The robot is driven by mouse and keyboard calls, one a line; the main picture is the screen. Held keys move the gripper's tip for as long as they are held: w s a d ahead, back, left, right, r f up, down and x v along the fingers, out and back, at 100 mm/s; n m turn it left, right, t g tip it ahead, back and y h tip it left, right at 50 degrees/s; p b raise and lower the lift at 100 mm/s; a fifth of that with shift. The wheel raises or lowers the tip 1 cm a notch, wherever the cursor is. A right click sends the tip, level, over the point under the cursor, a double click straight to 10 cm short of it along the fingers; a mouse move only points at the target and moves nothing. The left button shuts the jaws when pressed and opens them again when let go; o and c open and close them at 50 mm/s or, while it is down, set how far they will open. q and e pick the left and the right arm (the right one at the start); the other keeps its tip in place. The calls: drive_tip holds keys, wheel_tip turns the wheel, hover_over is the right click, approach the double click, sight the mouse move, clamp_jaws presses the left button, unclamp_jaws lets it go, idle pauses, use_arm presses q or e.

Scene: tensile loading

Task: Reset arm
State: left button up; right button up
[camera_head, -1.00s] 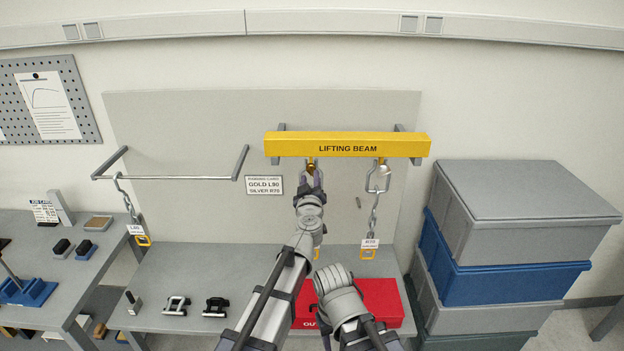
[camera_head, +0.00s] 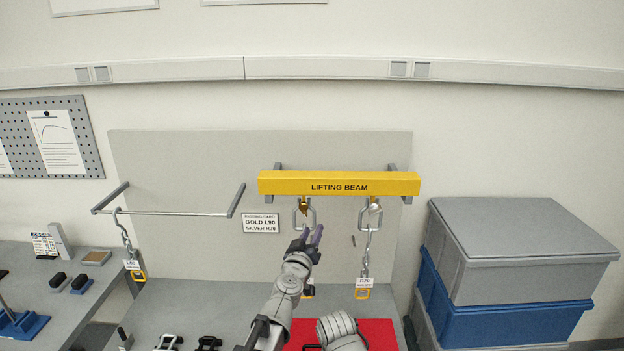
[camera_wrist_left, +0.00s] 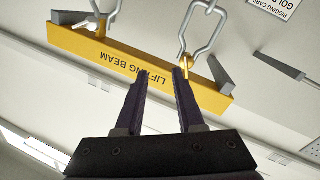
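The yellow lifting beam (camera_head: 340,184) is fixed to the back panel, with a hook near each end. A metal link (camera_head: 304,215) hangs from its left hook; most of what hangs below is hidden by my arm. A chain (camera_head: 368,245) with a white tag and yellow end hangs from the right hook. My left gripper (camera_head: 312,238) is just below and in front of the left link. In the left wrist view, its two dark fingers (camera_wrist_left: 160,73) are apart with nothing between them, and the beam and link lie beyond. My right gripper is not in view.
A grey rail (camera_head: 172,212) at left holds another tagged chain (camera_head: 126,240). A rigging card (camera_head: 261,223) is on the panel. Stacked crates (camera_head: 520,260) stand at right.

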use_arm(q)
drive_tip(key=s+f+m+g+h, duration=0.3)
drive_tip(key=s+f+m+g, duration=0.2)
drive_tip(key=s+f+g, duration=0.65)
drive_tip(key=s+a+f+n+g+y, duration=0.2)
drive_tip(key=s+a+f+g+y, duration=0.4)
drive_tip(key=s+a+f, duration=0.6)
drive_tip(key=s+d+f+m+y+b, duration=0.2)
drive_tip(key=s+d+f+m+b, duration=0.1)
drive_tip(key=s+d+f+b, duration=0.4)
wheel_tip(320, 180, down, 3)
drive_tip(key=b, duration=0.4)
drive_tip(key=shift+s+d, duration=0.15)
drive_tip(key=shift+s, duration=0.2)
drive_tip(key=shift+r, duration=0.1)
